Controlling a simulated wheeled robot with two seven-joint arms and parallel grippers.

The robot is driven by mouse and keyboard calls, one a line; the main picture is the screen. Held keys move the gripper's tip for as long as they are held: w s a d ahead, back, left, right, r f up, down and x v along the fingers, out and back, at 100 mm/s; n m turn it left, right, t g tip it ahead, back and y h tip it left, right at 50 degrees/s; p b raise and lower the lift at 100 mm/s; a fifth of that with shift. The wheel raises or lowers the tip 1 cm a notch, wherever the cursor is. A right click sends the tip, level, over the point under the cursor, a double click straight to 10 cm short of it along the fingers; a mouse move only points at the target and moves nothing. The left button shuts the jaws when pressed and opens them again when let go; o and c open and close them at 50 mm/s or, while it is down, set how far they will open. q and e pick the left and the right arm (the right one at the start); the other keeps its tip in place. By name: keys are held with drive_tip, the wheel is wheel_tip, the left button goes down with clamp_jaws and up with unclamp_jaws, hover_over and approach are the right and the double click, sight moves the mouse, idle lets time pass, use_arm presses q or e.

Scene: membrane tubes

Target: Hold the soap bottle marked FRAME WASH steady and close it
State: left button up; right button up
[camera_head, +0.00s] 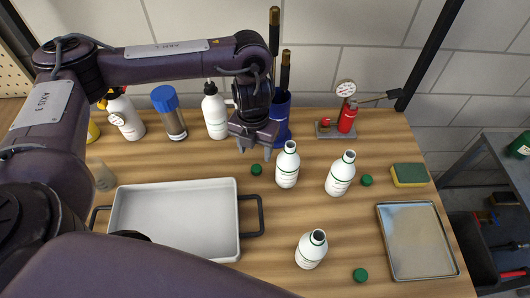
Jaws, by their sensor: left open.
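Three white bottles with green bands stand upright and uncapped on the wooden bench: one at the middle (287,165), one to its right (340,174) and one at the front (311,249). Their label print is too small to read, so I cannot tell which is FRAME WASH. A green cap lies near each: left of the middle bottle (256,169), right of the right bottle (366,180) and right of the front bottle (360,275). My left gripper (254,153) is open and empty, pointing down just behind the leftmost cap. My right gripper is out of view.
A white tray (172,251) with dark handles is at front left. A metal tray (418,242) and a sponge (410,175) lie at right. A red gauge device (346,118), a blue holder (281,118), a spray bottle (215,112) and a blue-lidded jar (170,112) line the back.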

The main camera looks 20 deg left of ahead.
sight(256, 170)
use_arm(q)
drive_tip(key=shift+w, duration=0.15)
drive_tip(key=shift+s+f, duration=0.15)
drive_tip(key=shift+s, duration=0.05)
drive_tip(key=shift+f+b, duration=0.35)
drive_tip(key=shift+f, duration=0.6)
drive_tip(key=shift+w+f, duration=0.15)
drive_tip(key=shift+f, duration=0.1)
